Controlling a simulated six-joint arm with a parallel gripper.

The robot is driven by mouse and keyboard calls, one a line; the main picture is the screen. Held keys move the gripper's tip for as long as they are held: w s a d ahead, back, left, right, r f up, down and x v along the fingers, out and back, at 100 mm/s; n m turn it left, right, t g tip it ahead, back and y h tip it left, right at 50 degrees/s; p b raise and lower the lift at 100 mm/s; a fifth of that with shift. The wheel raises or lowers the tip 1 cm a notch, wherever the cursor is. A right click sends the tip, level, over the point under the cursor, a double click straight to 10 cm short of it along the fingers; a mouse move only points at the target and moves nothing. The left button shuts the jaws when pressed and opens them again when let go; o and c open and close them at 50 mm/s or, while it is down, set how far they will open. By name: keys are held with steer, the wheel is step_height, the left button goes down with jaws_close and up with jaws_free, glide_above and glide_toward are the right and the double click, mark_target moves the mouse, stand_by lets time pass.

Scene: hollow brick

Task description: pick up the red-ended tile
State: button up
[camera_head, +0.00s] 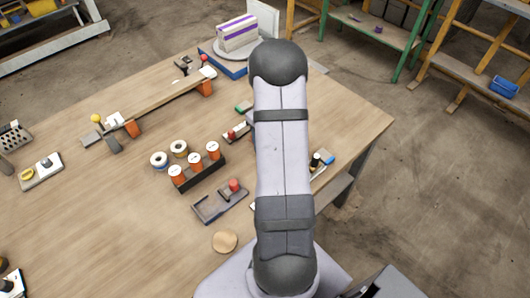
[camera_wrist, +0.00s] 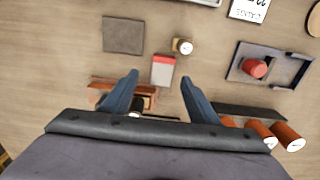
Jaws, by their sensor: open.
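The red-ended tile (camera_wrist: 162,73) lies on the wooden table in the wrist view. It is a small pale block with a red strip at its upper end. My gripper (camera_wrist: 158,77) is open, with its two blue-grey fingers apart on either side of the tile's lower end in the picture. Nothing is held between the fingers. I cannot tell how high the fingers are above the table. In the head view my arm covers the gripper, and I cannot make out the tile for sure.
A small round-topped cylinder (camera_wrist: 183,46) stands close to the tile's upper right. A grey square plate (camera_wrist: 123,35) lies to the upper left. A dark tray (camera_wrist: 269,65) holds a red knob at right. Orange-sided spools (camera_wrist: 260,131) and an orange-brown piece (camera_wrist: 104,88) are near the fingers.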

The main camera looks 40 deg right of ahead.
steer(key=shift+w+a+f+p, duration=0.15)
steer(key=shift+f+p, duration=0.45)
steer(key=shift+f, duration=0.45)
steer(key=shift+s+a+f+p, duration=0.15)
steer(key=shift+f+p, duration=0.4)
steer(key=shift+f, duration=0.45)
steer(key=shift+w+f, duration=0.15)
steer(key=shift+f, duration=0.55)
steer(key=c, duration=1.2)
